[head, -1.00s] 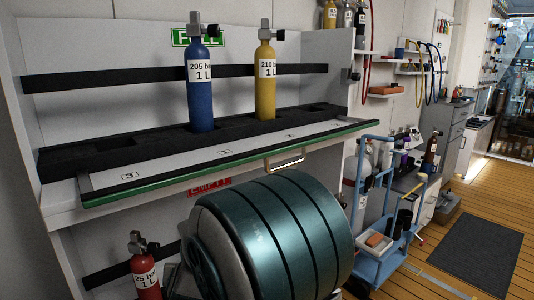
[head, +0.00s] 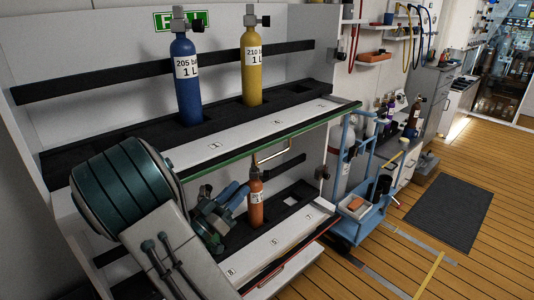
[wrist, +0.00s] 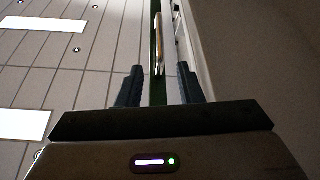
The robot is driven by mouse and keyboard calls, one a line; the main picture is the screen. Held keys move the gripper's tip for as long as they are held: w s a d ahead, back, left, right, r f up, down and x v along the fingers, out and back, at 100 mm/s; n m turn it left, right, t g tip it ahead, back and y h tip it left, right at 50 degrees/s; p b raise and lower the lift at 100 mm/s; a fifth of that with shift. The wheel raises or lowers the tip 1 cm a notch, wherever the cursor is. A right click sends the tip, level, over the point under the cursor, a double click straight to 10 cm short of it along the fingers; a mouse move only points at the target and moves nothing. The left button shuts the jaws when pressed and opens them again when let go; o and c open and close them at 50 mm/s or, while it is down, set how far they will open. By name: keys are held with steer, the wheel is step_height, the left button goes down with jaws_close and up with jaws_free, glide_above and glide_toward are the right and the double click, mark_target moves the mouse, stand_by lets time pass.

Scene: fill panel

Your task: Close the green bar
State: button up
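The green bar (head: 316,124) is the long green front edge of a white numbered strip (head: 248,134) along the upper shelf. The strip's numbered face shows, and its left end is hidden behind my arm. A brass-coloured handle (head: 275,151) hangs from its front. My gripper (head: 238,192) is below and left of the handle, with its fingers pointing up toward it. In the wrist view my fingers (wrist: 159,84) are apart with nothing held. The green bar (wrist: 153,78) and the handle (wrist: 158,45) show beyond the gap between them.
A blue cylinder (head: 187,80) and a yellow cylinder (head: 252,65) stand on the upper shelf. An orange cylinder (head: 256,203) stands on the lower shelf behind my gripper. A blue trolley (head: 366,218) stands right of the rack.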

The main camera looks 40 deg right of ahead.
mark_target(268, 158)
steer(key=x, duration=1.3)
steer(key=shift+d+p, duration=0.1)
steer(key=shift+p, duration=0.25)
jaws_close()
